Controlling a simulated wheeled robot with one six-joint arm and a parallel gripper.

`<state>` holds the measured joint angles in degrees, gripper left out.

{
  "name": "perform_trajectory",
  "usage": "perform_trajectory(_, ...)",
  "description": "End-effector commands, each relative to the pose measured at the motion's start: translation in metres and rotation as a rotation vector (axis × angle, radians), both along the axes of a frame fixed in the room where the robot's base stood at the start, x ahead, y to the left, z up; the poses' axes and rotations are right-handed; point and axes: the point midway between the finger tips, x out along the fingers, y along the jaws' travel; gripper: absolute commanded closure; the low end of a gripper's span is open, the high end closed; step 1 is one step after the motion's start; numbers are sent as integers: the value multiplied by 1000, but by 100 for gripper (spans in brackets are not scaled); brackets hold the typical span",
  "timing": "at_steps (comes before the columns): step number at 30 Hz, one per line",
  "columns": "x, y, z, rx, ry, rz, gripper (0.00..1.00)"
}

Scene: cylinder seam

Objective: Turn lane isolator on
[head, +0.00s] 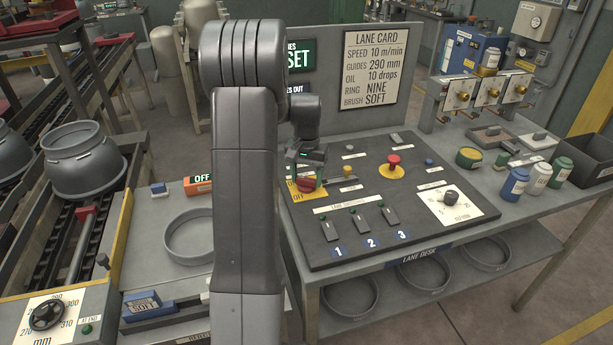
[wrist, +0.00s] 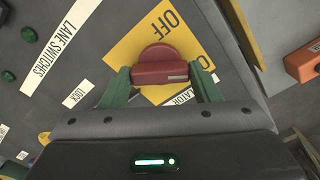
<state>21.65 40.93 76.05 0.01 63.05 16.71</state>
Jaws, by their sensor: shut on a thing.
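The lane isolator is a red rotary handle (wrist: 160,72) on a yellow plate (wrist: 137,45) marked OFF, at the left of the lane desk panel. In the head view the red handle (head: 307,184) shows just below my gripper (head: 309,174). In the wrist view the two green fingers of my gripper (wrist: 162,80) are shut on the handle, one at each end of its bar. The handle's bar lies across the picture there, with OFF printed beyond it. Part of the plate's lettering is hidden by my gripper.
The panel also holds a red mushroom button (head: 393,161), several lane switches (head: 362,223) and a black dial knob (head: 451,197). A lane card (head: 375,68) stands behind the panel.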

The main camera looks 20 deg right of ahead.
Motion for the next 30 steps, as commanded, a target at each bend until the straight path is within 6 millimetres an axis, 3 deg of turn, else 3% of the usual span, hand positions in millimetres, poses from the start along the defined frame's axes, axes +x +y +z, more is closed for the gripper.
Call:
perform_trajectory(12,1,-1,1,-3,-3,-169,66)
perform_trajectory(28,1,-1,1,-2,-4,-190,66)
perform_trajectory(29,1,-1,1,-2,-4,-190,38)
perform_trajectory(30,1,-1,1,-2,-4,-190,30)
